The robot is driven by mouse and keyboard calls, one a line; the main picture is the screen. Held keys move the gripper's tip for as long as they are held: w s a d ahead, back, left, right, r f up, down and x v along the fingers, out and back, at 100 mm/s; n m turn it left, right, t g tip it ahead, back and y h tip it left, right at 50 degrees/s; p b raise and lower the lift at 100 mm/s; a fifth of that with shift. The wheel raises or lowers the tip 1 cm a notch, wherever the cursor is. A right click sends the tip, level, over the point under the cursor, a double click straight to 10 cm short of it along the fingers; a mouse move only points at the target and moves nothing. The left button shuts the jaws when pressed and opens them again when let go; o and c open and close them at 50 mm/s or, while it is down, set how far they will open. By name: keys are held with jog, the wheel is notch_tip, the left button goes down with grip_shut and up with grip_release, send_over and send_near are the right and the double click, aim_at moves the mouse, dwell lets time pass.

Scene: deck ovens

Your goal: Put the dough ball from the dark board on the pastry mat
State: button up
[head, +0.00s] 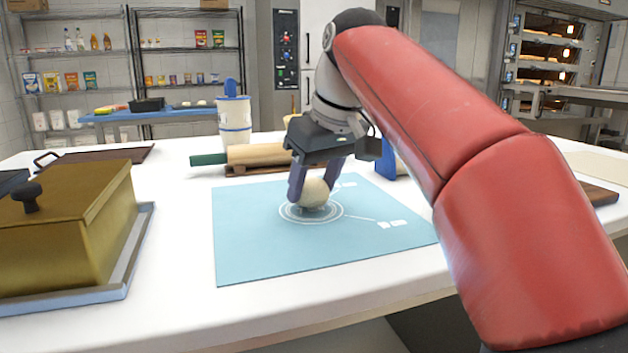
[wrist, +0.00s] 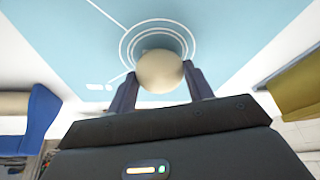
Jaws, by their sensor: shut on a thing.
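The dough ball (head: 314,193) is pale and round, at the printed circles of the light blue pastry mat (head: 250,250). My gripper (head: 314,192) is shut on the dough ball, with one finger on each side of it. In the wrist view the dough ball (wrist: 160,71) sits between the two fingers, with the mat (wrist: 220,20) and its white rings behind it. I cannot tell whether the ball touches the mat or hangs just above it. A dark board (head: 110,154) lies at the back left of the table, with no dough ball visible on it.
A brass-coloured box (head: 70,225) with a black knob stands on a tray at the left. A rolling pin (head: 255,154) lies behind the mat, near a white container (head: 234,115). A blue object (head: 390,160) stands behind my arm. The white table front is clear.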

jog(key=shift+f+b, duration=0.4)
jog(key=shift+f, duration=0.15)
jog(key=o, duration=1.2)
